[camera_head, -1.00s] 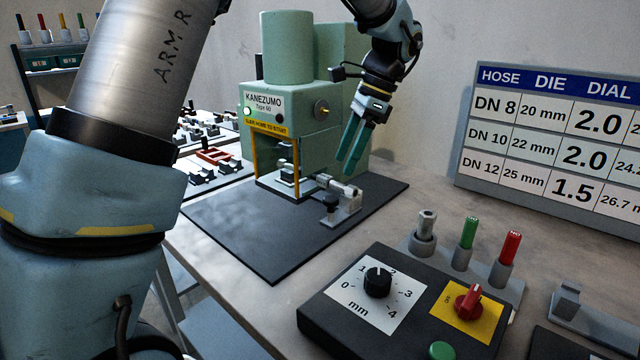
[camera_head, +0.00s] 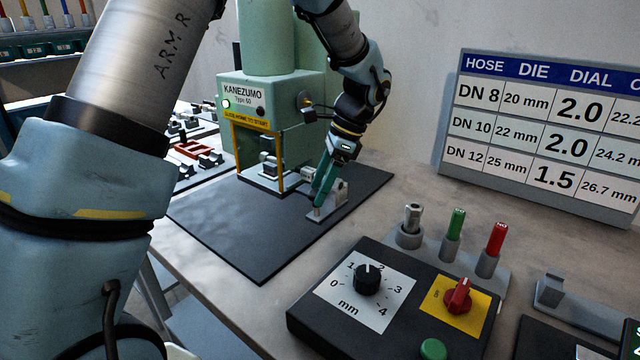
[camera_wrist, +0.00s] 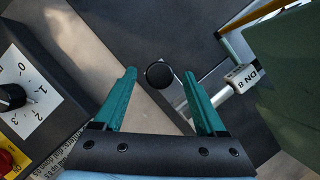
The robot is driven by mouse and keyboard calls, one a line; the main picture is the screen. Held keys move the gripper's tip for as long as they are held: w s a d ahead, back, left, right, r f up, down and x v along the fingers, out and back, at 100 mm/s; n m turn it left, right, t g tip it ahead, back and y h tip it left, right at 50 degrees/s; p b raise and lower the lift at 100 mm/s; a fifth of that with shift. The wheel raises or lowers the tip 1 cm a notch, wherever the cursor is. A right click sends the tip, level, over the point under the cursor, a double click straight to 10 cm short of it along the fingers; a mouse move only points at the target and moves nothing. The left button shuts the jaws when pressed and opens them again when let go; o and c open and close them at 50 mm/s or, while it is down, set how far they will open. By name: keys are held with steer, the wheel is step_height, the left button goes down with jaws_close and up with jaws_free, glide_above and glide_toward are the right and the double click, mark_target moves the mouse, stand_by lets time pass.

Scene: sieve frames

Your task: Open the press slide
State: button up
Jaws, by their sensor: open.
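The green press (camera_head: 280,110), marked KANEZUMO, stands on a dark mat, with a lit green lamp on its front. Its slide (camera_head: 328,210) sticks out at the press's lower front right, a grey plate carrying a metal fitting marked DN 8 (camera_wrist: 240,78). A round black knob (camera_wrist: 160,74) stands up at the slide's outer end. My gripper (camera_head: 318,199) is open and pointing down over the slide, hiding the knob in the head view. In the wrist view the knob lies beyond and between the fingertips (camera_wrist: 162,82); I cannot tell whether they touch it.
A control box with a black dial (camera_head: 367,279) and red switch (camera_head: 459,296) stands at the front. Behind it are upright green (camera_head: 453,236) and red (camera_head: 490,250) pins in a holder. A hose chart (camera_head: 545,135) stands at right. The dark mat (camera_head: 235,235) is clear in front.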

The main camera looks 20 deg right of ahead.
steer(key=shift+a+f, duration=0.1)
steer(key=shift+f, duration=0.05)
steer(key=shift+c, duration=0.3)
jaws_close()
stand_by(1.1)
